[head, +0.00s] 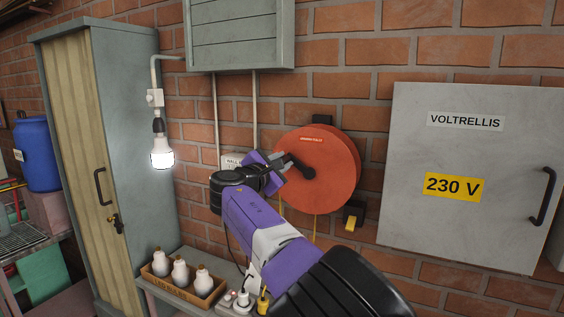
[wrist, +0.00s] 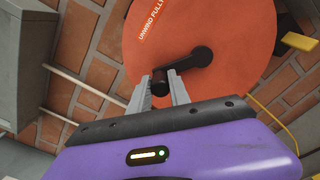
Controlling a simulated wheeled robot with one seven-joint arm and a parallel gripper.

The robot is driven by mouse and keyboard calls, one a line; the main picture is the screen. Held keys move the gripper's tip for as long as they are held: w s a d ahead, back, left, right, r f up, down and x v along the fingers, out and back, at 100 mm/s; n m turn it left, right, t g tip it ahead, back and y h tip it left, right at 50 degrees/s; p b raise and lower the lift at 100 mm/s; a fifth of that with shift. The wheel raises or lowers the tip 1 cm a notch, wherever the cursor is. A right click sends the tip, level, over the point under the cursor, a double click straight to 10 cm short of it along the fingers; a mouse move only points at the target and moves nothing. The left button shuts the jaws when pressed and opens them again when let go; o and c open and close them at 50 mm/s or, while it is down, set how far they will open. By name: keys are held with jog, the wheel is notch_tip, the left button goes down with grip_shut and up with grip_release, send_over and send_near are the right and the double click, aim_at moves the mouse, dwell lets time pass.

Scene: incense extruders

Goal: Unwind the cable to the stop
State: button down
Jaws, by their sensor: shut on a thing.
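The orange-red cable reel (head: 338,185) is mounted on the brick wall and fills the upper part of the wrist view (wrist: 235,35). A label on it reads "UNWIND FULLY" in the wrist view. A black crank arm (wrist: 184,63) runs from the reel's hub toward the lower left and ends in a dark handle (wrist: 160,80). My gripper (wrist: 160,88) is shut on this handle, one grey finger on each side. In the head view my gripper (head: 281,165) is at the reel's left side. Yellow cable (head: 315,228) hangs below the reel.
A black-and-yellow fitting (head: 353,217) sits on the wall at the reel's lower right. A grey "VOLTRELLIS 230 V" cabinet (head: 410,190) is to the right. A lit bulb (head: 162,155) hangs left. A bench below holds a box of bulbs (head: 185,288) and plugs.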

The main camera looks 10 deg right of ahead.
jog(key=shift+a+f, duration=0.1)
jog(key=shift+a, duration=0.05)
jog(key=c, duration=1.2)
grip_release()
jog(key=v, duration=0.7)
jog(key=shift+s+a+p, duration=0.25)
jog(key=shift+s+p, duration=0.05)
jog(key=shift+p, duration=0.15)
